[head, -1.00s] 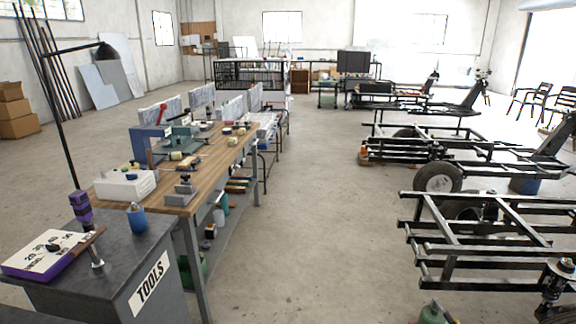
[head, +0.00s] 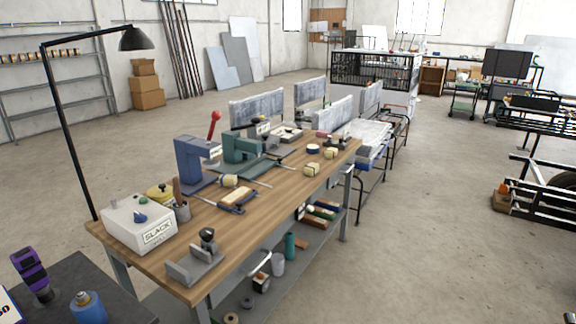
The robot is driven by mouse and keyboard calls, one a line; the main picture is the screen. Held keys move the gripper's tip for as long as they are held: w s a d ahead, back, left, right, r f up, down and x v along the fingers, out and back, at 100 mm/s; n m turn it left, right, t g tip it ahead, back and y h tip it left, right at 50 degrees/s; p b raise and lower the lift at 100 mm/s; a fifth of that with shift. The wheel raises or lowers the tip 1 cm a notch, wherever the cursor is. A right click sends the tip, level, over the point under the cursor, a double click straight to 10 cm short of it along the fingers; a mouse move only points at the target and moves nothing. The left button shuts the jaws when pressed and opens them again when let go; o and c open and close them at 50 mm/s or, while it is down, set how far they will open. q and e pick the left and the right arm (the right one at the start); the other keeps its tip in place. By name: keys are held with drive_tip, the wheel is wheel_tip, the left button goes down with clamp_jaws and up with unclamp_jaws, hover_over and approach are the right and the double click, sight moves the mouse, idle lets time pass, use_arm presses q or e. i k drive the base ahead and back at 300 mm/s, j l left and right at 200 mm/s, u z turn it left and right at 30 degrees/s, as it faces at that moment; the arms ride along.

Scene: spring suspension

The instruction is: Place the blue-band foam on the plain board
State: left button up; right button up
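Several small cream pieces lie on the wooden workbench (head: 268,212) in the head view. One round cream piece with a dark blue side (head: 313,149) lies toward the far end; it may be the blue-band foam, but it is too small to be sure. Two cream pieces, a nearer one (head: 312,169) and a farther one (head: 331,153), lie close to it. A small wooden board (head: 238,200) with a pale top lies near the bench middle; I cannot tell whether it is the plain board. Neither of my grippers is in view.
A white SLACK box (head: 139,224), a blue press (head: 195,165) with a red-knobbed lever and a green vise-like tool (head: 245,152) stand on the bench. A grey metal fixture (head: 195,265) sits at its near edge. Open floor lies to the right.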

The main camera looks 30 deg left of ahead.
sight(236, 194)
drive_tip(key=i+u, duration=0.2)
drive_tip(key=i, duration=0.35)
drive_tip(key=i+u, duration=0.2)
drive_tip(key=i, duration=0.3)
drive_tip(key=i+l+u, duration=0.15)
drive_tip(key=i, duration=0.4)
drive_tip(key=i+l+u, duration=0.2)
drive_tip(key=i, duration=0.35)
